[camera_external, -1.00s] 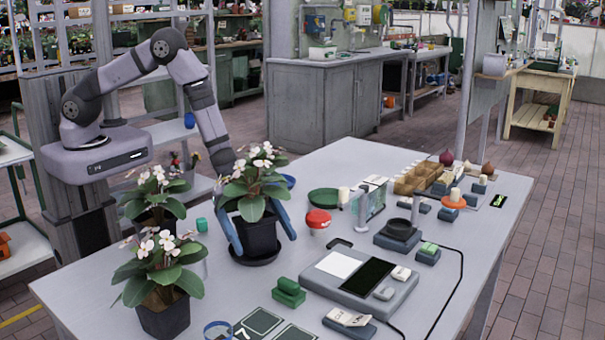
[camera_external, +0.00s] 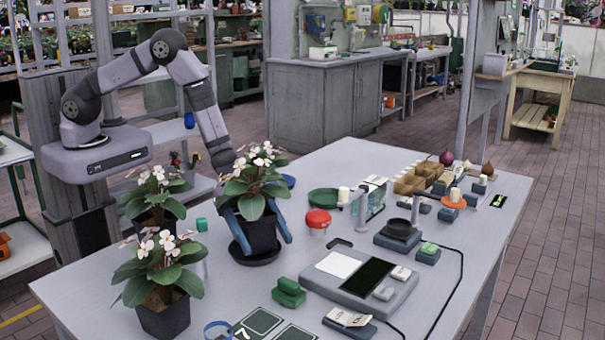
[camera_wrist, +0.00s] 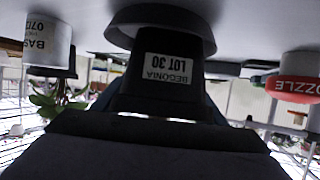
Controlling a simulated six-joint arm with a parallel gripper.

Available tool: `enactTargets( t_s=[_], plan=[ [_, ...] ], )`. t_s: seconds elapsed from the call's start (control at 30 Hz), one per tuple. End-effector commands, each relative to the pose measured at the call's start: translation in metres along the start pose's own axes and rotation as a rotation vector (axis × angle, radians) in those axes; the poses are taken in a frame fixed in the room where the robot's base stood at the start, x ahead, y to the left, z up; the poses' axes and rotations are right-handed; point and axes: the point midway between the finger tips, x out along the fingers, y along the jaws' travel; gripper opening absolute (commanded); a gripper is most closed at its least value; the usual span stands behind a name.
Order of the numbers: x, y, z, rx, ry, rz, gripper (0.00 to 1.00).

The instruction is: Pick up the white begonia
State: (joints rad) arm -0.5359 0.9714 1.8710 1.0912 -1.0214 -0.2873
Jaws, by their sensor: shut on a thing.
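A white-flowered begonia in a black pot (camera_external: 262,236) stands upright in a dark saucer (camera_external: 256,258) on the table. My gripper (camera_external: 258,232) reaches down from behind the plant, with its blue fingers on either side of the pot, shut on it. The leaves hide the upper part of the gripper. In the wrist view the picture is upside down; the black pot (camera_wrist: 135,85) bears a white label reading "BEGONIA LOT 30", and its saucer (camera_wrist: 120,25) is at the top. The pot appears to be at the saucer; I cannot tell whether there is a gap.
Two similar white-flowered plants stand to the left, one in front (camera_external: 163,280) and one behind (camera_external: 155,195). A red-topped container (camera_external: 318,219) is close on the right. A scale-like device (camera_external: 360,277) and green blocks (camera_external: 288,292) lie in front right.

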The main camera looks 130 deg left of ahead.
Motion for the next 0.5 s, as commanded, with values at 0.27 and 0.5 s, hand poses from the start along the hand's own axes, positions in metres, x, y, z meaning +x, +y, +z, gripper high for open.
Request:
enactTargets(
  t_s=[0.27,0.5],
  plan=[
    [-0.008,-0.001,-0.021,0.004,0.004,-0.001,0.31],
    [-0.020,-0.001,-0.051,0.006,0.005,-0.001,0.31]
  ],
)
